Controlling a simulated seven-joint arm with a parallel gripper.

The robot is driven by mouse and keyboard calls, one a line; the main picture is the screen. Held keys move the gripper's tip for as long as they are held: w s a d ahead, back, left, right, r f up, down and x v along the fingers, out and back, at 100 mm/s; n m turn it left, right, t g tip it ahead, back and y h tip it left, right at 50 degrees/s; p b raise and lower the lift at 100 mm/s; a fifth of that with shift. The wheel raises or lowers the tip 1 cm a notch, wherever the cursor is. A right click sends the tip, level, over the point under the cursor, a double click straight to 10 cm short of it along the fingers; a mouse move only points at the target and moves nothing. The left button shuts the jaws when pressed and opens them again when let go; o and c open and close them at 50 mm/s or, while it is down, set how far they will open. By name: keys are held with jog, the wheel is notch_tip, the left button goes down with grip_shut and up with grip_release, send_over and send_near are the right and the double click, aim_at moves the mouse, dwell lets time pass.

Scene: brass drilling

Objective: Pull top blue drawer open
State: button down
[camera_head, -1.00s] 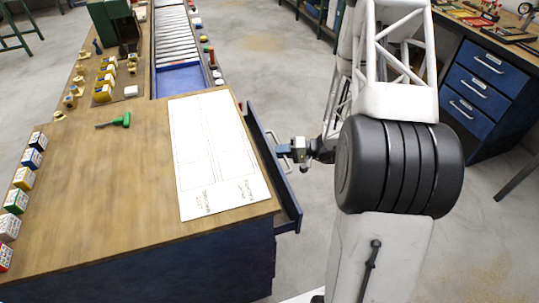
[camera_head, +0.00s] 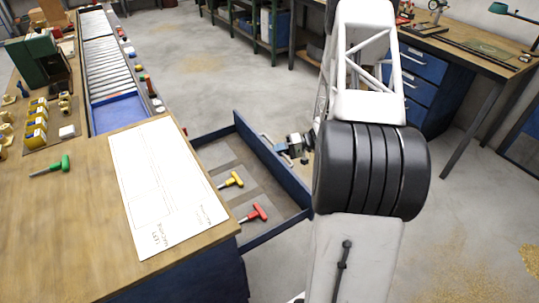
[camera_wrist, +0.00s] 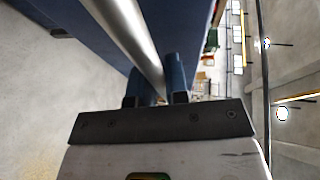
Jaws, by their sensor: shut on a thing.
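The top blue drawer (camera_head: 268,163) stands well out from the right side of the wooden workbench in the head view. A yellow-handled tool (camera_head: 232,180) and a red-handled tool (camera_head: 254,213) lie inside it in separate compartments. My gripper (camera_head: 292,150) is at the outer side of the drawer front. In the wrist view my gripper (camera_wrist: 160,88) has its blue fingers shut on the silver bar handle (camera_wrist: 128,30) of the blue drawer front.
The bench top carries a white paper sheet (camera_head: 163,186), a green-handled tool (camera_head: 52,166) and several small yellow boxes. Another bench with blue drawers (camera_head: 424,85) stands at the back right. Open floor lies right of my arm.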

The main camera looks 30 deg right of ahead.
jog(key=shift+d, duration=0.35)
jog(key=c, duration=1.1)
grip_release()
jog(key=shift+c, duration=0.2)
jog(key=v, duration=0.7)
jog(key=shift+s+d, duration=0.15)
jog(key=shift+d, duration=0.2)
jog(key=shift+r, duration=0.1)
